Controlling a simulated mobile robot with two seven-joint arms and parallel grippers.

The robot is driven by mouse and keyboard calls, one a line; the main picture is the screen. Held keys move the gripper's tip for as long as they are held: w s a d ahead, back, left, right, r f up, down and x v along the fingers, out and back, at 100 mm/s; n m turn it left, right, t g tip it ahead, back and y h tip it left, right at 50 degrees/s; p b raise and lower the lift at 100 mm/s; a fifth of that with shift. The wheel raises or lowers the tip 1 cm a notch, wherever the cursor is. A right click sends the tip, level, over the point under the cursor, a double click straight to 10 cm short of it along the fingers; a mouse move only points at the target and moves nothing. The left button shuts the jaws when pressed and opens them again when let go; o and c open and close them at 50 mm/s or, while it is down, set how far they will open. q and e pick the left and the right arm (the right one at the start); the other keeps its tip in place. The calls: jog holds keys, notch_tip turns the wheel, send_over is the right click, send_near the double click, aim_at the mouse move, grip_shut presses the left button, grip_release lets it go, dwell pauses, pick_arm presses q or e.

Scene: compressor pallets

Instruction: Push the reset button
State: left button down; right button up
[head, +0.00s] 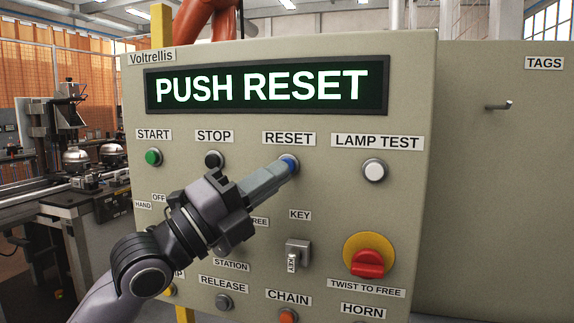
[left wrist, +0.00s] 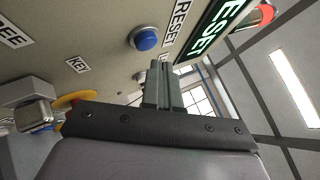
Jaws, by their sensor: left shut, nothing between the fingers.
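The blue reset button (head: 291,162) sits on the beige panel under the RESET label (head: 289,139). Its blue cap also shows in the left wrist view (left wrist: 146,39), standing out from its metal ring. My left gripper (head: 284,169) is shut and empty, its fingertips in front of the button and overlapping its lower left part in the head view. In the left wrist view the closed fingers (left wrist: 159,70) point toward the panel, with the button a little above and left of their tips. I cannot tell whether they touch it. My right gripper is not in view.
The panel's display (head: 265,86) reads PUSH RESET. A green start button (head: 153,156), a black stop button (head: 214,159) and a white lamp test button (head: 374,170) share the row. Below are a key switch (head: 298,252) and a red twist knob (head: 368,263).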

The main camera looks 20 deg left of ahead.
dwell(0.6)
pick_arm(q)
jog(key=shift+w, duration=0.45)
jog(key=shift+w, duration=0.5)
dwell(0.5)
jog(key=shift+s, duration=1)
jog(key=s, duration=0.6)
jog(key=shift+a, duration=0.1)
dwell(0.6)
